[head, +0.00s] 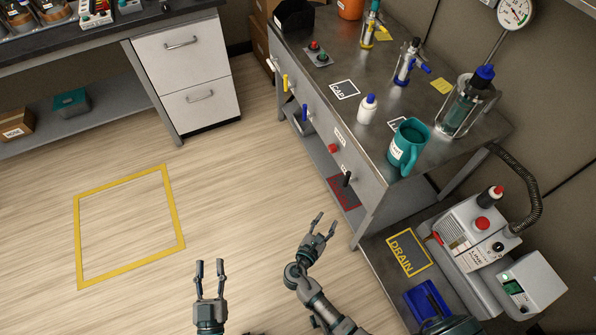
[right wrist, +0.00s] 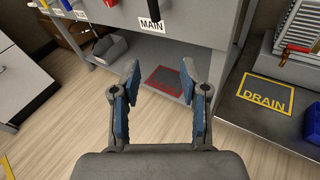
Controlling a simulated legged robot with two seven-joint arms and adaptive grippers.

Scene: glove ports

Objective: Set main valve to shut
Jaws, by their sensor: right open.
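The main valve's black handle (head: 347,179) is on the front panel of the steel bench, near its right end. In the right wrist view the black handle (right wrist: 154,10) shows at the top edge, partly cut off, by a white MAIN label (right wrist: 152,26). The handle looks roughly upright in that view. My right gripper (head: 324,223) is open and empty, apart from the handle, in front of the bench and lower in the picture. Its open fingers also show in the right wrist view (right wrist: 160,78). My left gripper (head: 209,268) is open and empty over the floor, further left.
On the same panel are a red knob (head: 333,148), a blue handle (head: 304,113) and a yellow handle (head: 285,83). A teal mug (head: 408,146) stands near the bench edge. A machine (head: 470,235) stands by the DRAIN mark (head: 409,253) at right. The floor at left is clear.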

